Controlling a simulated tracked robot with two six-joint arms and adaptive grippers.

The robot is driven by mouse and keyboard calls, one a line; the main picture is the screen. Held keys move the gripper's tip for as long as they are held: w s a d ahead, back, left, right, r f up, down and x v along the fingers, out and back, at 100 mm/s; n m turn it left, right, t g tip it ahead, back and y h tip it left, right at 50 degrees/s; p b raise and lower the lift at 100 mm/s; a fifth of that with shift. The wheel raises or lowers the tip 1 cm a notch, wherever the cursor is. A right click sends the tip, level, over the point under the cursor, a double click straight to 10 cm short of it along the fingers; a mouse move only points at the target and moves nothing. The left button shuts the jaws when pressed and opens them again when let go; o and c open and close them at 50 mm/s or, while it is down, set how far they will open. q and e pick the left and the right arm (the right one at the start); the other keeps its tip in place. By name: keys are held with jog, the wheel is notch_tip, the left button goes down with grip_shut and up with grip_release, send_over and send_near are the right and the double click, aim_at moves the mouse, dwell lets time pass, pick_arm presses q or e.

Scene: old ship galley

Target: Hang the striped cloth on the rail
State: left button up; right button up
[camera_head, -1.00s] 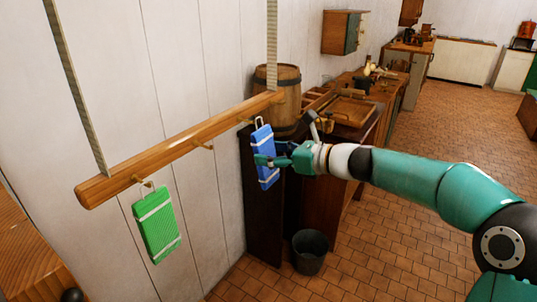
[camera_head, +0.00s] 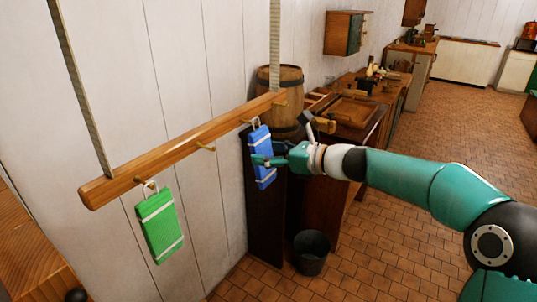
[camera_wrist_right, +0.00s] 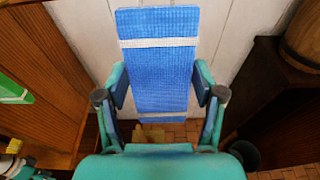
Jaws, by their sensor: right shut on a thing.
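The blue cloth (camera_head: 262,168) has white stripes and a pale loop at its top. My right gripper (camera_head: 270,160) is shut on it, coming in from the right. The right wrist view shows the blue cloth (camera_wrist_right: 160,75) upright between the fingers of my right gripper (camera_wrist_right: 162,90). The wooden rail (camera_head: 180,150) hangs on two straps in front of the wall. The loop is at the rail's right-hand peg (camera_head: 247,122); I cannot tell if it is around it. A green cloth (camera_head: 160,225) with white stripes hangs from the left-hand peg.
The middle peg (camera_head: 207,148) is bare. A barrel (camera_head: 281,92) and a wooden counter (camera_head: 345,118) stand behind the blue cloth. A dark bucket (camera_head: 310,252) stands on the floor below. The tiled floor (camera_head: 400,250) is clear at the right.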

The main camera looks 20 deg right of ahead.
jog(key=shift+w+a+f+b, duration=0.2)
jog(key=shift+w+f+b, duration=0.1)
jog(key=shift+f, duration=0.15)
dwell(1.1)
dwell(0.4)
jog(key=o, duration=1.2)
jog(key=shift+o, duration=0.2)
